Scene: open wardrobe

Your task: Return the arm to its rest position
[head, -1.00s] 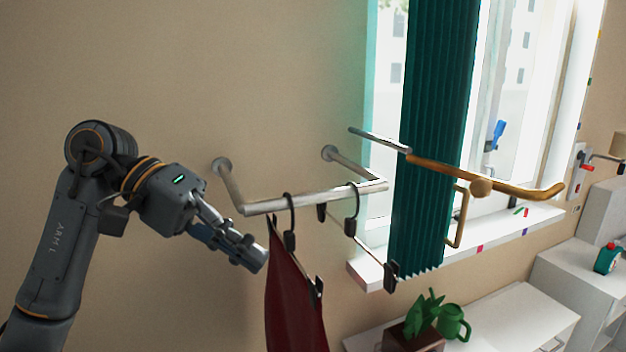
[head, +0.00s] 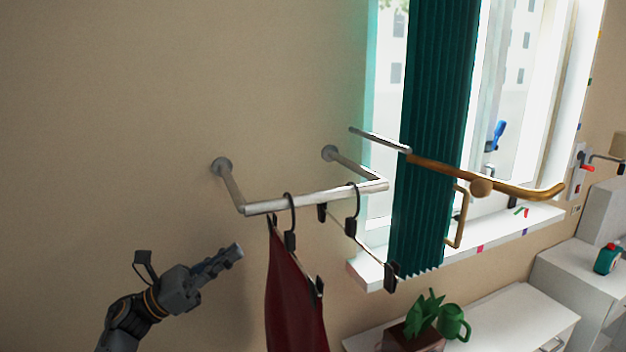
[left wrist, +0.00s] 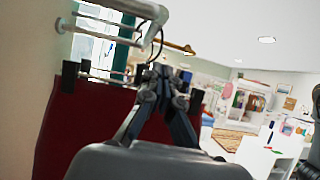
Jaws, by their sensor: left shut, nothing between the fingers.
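My left gripper (head: 232,255) is at the lower left in the head view, shut and empty. It is left of the dark red cloth (head: 290,300) and apart from it. In the left wrist view the fingers (left wrist: 160,75) of this gripper come together at the middle, with the dark red cloth (left wrist: 85,120) behind them. The cloth hangs by clips from a hanger on the metal wall rail (head: 310,200). My right gripper is not in view.
A second hanger (head: 372,250) with black clips hangs empty on the rail. A wooden bar (head: 490,180), a teal curtain (head: 435,130) and a window are to the right. A potted plant (head: 415,325) and green watering can (head: 453,322) stand on a white cabinet (head: 525,315).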

